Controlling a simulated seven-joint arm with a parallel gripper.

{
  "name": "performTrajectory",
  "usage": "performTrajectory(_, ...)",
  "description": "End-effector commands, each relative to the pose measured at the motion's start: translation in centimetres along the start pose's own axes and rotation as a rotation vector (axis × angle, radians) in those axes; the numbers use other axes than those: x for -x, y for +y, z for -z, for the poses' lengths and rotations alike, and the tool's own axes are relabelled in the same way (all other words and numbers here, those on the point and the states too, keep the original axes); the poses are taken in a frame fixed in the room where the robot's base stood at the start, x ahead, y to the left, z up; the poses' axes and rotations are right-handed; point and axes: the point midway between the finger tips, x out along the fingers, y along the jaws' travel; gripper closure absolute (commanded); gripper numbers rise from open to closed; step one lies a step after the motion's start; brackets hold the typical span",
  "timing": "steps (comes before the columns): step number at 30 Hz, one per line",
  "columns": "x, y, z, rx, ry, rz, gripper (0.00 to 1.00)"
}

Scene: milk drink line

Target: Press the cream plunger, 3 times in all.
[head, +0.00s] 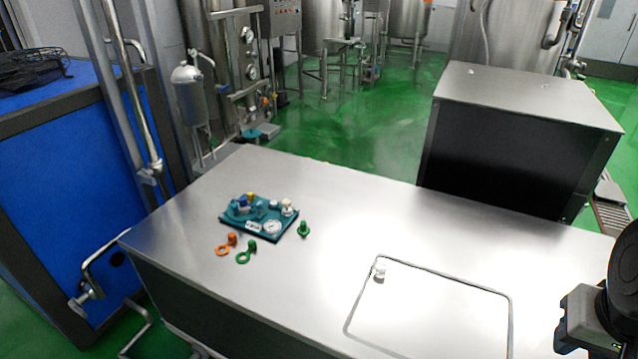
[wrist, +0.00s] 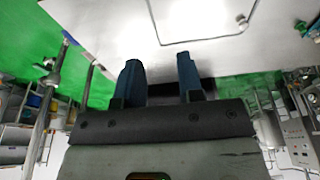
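A teal board (head: 236,224) lies on the left part of the steel table in the head view. A small cream plunger (head: 287,208) stands upright at the board's right end, beside a whitish knob (head: 274,204). Their fine shape is too small to tell. My gripper (wrist: 159,72) shows in the wrist view with its two dark blue fingers apart and nothing between them. In the head view only part of my arm shows at the right edge, far from the board.
The board also carries blue and yellow parts and a round gauge (head: 272,227). An orange ring piece (head: 224,250), a green ring piece (head: 245,257) and a green peg (head: 304,230) lie close by. A white cap (head: 380,270) stands at the outlined area's corner. The table's middle is clear.

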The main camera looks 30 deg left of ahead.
Motion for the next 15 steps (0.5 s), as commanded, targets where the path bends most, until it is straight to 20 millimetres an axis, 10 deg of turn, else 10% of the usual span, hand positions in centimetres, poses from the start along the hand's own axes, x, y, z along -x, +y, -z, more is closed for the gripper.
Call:
performTrajectory(6, 0.0, 0.0, 0.0, 0.0, 0.0, 0.0, 0.99)
performTrajectory(15, 0.0, 0.0, 0.0, 0.0, 0.0, 0.0, 1.0)
